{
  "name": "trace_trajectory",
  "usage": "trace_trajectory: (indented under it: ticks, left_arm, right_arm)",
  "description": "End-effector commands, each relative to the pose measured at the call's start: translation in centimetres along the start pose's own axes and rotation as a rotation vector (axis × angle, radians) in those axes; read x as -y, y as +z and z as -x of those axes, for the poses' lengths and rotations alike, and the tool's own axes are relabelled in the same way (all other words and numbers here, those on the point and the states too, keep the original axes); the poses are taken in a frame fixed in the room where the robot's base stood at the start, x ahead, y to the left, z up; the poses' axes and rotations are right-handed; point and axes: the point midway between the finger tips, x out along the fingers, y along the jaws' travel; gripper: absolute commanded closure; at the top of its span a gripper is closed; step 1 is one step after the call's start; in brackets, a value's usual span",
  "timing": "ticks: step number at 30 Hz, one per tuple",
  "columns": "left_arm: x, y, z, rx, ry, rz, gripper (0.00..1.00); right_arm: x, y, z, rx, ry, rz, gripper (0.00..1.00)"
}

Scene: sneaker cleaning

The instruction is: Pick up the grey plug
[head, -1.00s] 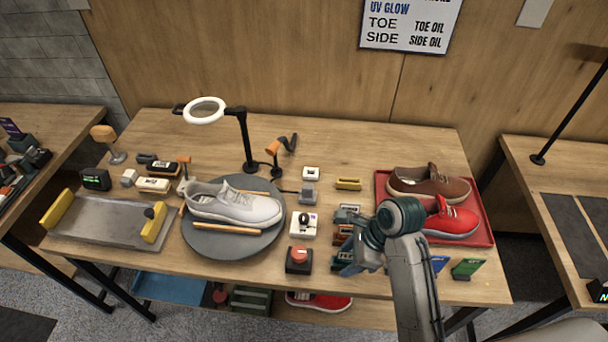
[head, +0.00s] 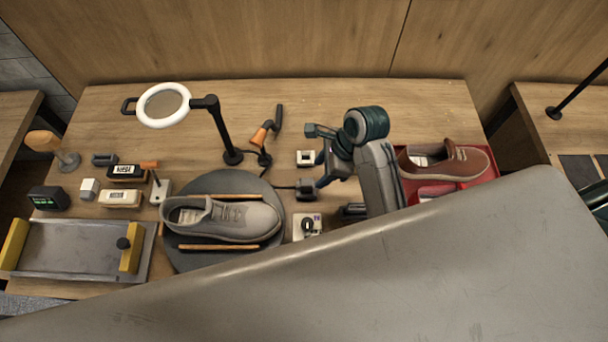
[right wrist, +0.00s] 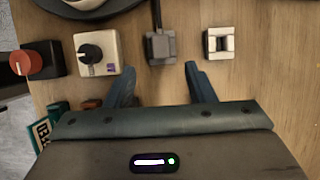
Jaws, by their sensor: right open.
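The grey plug (head: 305,189) is a small dark grey block on the table, right of the round turntable, with a cord running left from it. In the right wrist view the plug (right wrist: 160,46) stands just ahead of the gap between the fingers, its cord leading up the picture. My right gripper (head: 317,157) is open and empty; its two fingertips (right wrist: 160,68) are apart, with neither visibly touching the plug. A white socket block (head: 306,158) sits behind the plug and shows right of it in the wrist view (right wrist: 219,43). My left gripper is not in view.
A grey sneaker (head: 225,219) rests on the dark turntable (head: 190,262). A white block with a black knob (right wrist: 97,53) and a red button (right wrist: 27,62) lie left of the plug in the wrist view. A ring lamp (head: 163,104) stands behind. A large grey surface covers the head view's lower right.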

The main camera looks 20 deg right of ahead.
Motion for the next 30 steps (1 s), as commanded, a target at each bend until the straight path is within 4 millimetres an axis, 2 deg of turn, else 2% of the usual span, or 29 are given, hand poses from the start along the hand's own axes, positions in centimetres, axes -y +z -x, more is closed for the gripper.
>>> trace_trajectory:
  ticks: [1, 3, 7, 11, 15, 18, 22, 29, 30]
  left_arm:
    - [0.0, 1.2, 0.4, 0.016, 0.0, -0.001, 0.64]
    - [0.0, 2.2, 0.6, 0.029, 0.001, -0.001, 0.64]
    - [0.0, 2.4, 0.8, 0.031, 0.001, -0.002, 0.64]
    - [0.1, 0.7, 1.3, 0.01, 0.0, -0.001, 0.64]
    - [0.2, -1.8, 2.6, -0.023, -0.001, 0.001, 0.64]
    - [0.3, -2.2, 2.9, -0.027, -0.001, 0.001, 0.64]
    - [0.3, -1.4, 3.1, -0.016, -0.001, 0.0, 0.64]
    - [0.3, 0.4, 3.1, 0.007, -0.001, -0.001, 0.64]
    - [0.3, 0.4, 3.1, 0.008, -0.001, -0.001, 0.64]
  right_arm:
    - [-0.1, 0.1, -0.8, 0.0, 0.005, -0.003, 0.51]
    - [0.0, 0.1, -1.8, 0.001, 0.004, -0.002, 0.51]
    - [0.0, 0.1, -3.0, 0.0, 0.001, 0.0, 0.51]
    - [0.0, 0.3, -3.8, 0.0, 0.003, -0.002, 0.51]
    - [0.1, 0.8, -5.6, 0.001, 0.004, -0.002, 0.51]
    - [0.1, 0.7, -7.1, -0.001, 0.004, -0.001, 0.51]
    - [0.2, 0.6, -8.2, 0.0, 0.0, -0.001, 0.51]
    - [0.2, 0.6, -8.4, 0.0, -0.001, 0.0, 0.51]
    - [0.2, 0.6, -8.4, 0.0, -0.001, 0.0, 0.57]
